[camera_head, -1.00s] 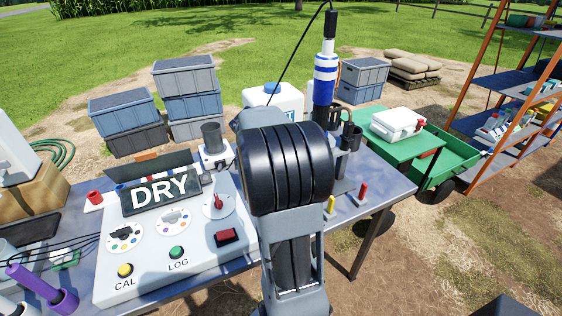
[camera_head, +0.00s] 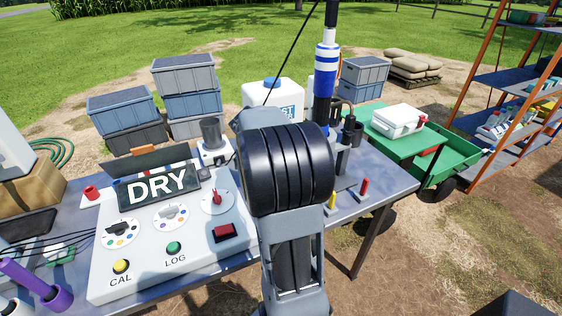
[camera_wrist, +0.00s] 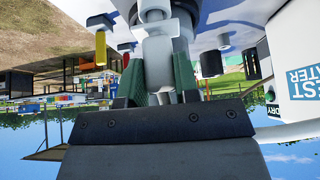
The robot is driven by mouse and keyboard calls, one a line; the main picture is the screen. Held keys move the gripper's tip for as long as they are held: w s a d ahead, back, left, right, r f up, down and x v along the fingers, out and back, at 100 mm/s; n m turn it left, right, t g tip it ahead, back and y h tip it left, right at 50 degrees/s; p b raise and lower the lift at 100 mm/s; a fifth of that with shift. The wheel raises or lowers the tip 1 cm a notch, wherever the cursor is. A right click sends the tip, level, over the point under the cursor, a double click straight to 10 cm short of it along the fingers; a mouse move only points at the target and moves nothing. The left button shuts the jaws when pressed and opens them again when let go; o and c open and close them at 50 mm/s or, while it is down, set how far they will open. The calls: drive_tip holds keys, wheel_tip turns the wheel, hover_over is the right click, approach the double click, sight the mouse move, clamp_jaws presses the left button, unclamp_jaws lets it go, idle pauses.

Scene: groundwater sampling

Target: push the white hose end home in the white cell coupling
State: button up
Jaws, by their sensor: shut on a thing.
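In the wrist view my gripper (camera_wrist: 158,82), with green finger pads, is shut on the white hose end (camera_wrist: 158,58), a pale cylinder between the pads. A white fitting, apparently the cell coupling (camera_wrist: 154,12), lies in line with it at the top edge. The two look very close or touching; I cannot tell how deep the hose end sits. In the head view my arm hides the gripper, the hose end and the coupling.
A console with a DRY display (camera_head: 160,188) stands on the table left of my arm. A blue-and-white striped probe (camera_head: 326,62) stands upright behind it. Yellow (camera_head: 330,202) and red (camera_head: 363,188) pegs and a white water tank (camera_head: 258,94) are close by.

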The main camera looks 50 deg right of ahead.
drive_tip(key=shift+f+b, duration=0.5)
drive_tip(key=shift+f, duration=0.05)
drive_tip(key=o, duration=0.9)
drive_tip(key=shift+r, duration=0.1)
drive_tip(key=v, duration=1.3)
drive_tip(key=shift+w+a+r, duration=0.1)
drive_tip(key=shift+r, duration=0.25)
